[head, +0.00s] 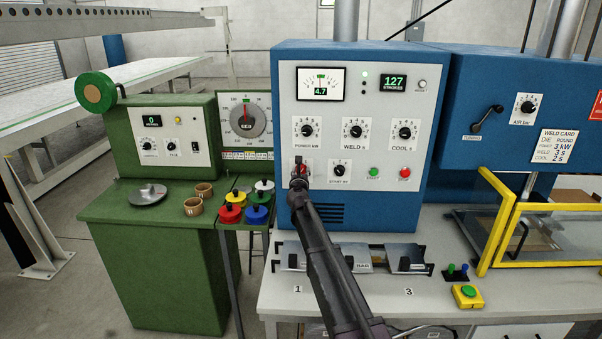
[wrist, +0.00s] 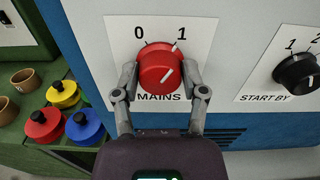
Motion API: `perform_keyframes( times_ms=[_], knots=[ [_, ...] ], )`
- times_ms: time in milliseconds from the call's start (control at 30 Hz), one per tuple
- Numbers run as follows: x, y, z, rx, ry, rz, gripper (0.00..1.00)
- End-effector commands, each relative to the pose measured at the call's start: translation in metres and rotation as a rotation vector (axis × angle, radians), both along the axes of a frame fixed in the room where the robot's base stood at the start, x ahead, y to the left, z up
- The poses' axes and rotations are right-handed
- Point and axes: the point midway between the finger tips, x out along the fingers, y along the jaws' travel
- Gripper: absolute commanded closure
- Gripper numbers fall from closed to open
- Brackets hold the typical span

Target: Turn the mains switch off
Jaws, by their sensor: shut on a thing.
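The mains switch is a round red knob (wrist: 160,66) on a white plate marked 0, 1 and MAINS in the wrist view. Its white pointer line slants up and right, toward the 1. My gripper (wrist: 161,80) has one finger on each side of the knob and is shut on it. In the head view my gripper (head: 299,180) is at the lower left of the blue cabinet's white panel (head: 330,108) and mostly covers the mains switch.
Above are power, weld and cool knobs; the start-by knob (wrist: 298,71) is close right. The display (head: 394,82) reads 127 and a green lamp (head: 365,74) looks lit. Coloured pots (head: 248,205) stand lower left. A yellow-framed guard (head: 497,225) is at the right.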

Motion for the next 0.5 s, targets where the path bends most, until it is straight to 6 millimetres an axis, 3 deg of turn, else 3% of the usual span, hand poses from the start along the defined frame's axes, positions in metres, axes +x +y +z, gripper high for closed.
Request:
perform_keyframes(
  times_ms=[500],
  knots=[
    [0.0013,0.0007,-0.0001,-0.162,0.001,0.0,0.92]
  ],
)
